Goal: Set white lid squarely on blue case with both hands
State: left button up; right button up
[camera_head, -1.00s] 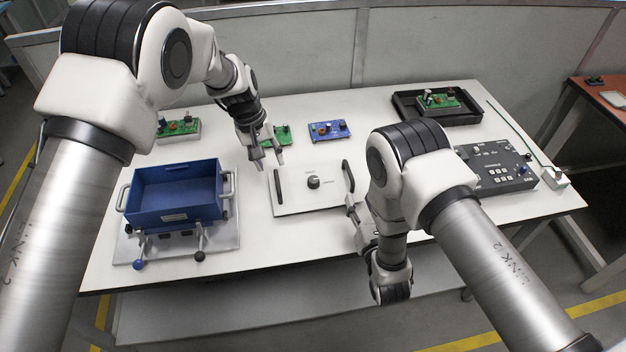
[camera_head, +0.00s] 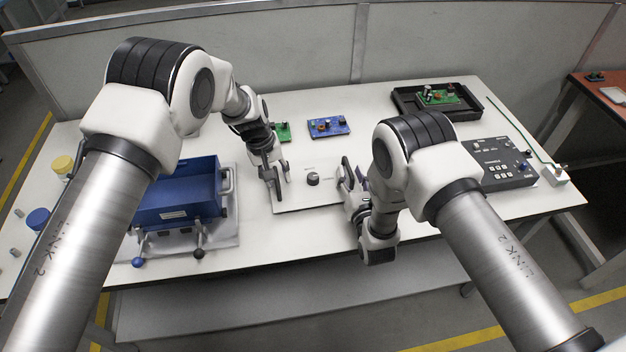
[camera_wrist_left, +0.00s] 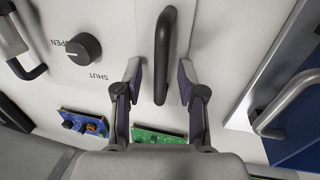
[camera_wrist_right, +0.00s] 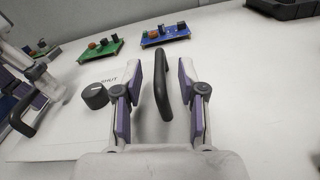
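The white lid (camera_head: 300,198) lies flat on the table, right of the blue case (camera_head: 178,196), with a black knob (camera_head: 313,178) in its middle. The open-topped case sits on a grey base plate, partly hidden by my left arm. My left gripper (camera_head: 277,188) is at the lid's left end; its open fingers stand either side of the black left handle (camera_wrist_left: 164,55), with gaps visible. My right gripper (camera_head: 350,182) is at the lid's right end, its open fingers either side of the black right handle (camera_wrist_right: 162,95), apart from it.
A blue circuit board (camera_head: 329,126) and a green one (camera_head: 283,131) lie behind the lid. A black tray (camera_head: 408,104) holds another green board. A dark control box (camera_head: 497,163) stands at right. Yellow (camera_head: 62,164) and blue (camera_head: 38,218) round containers stand at far left.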

pick_arm(q)
grip_shut()
pick_arm(e)
grip_shut()
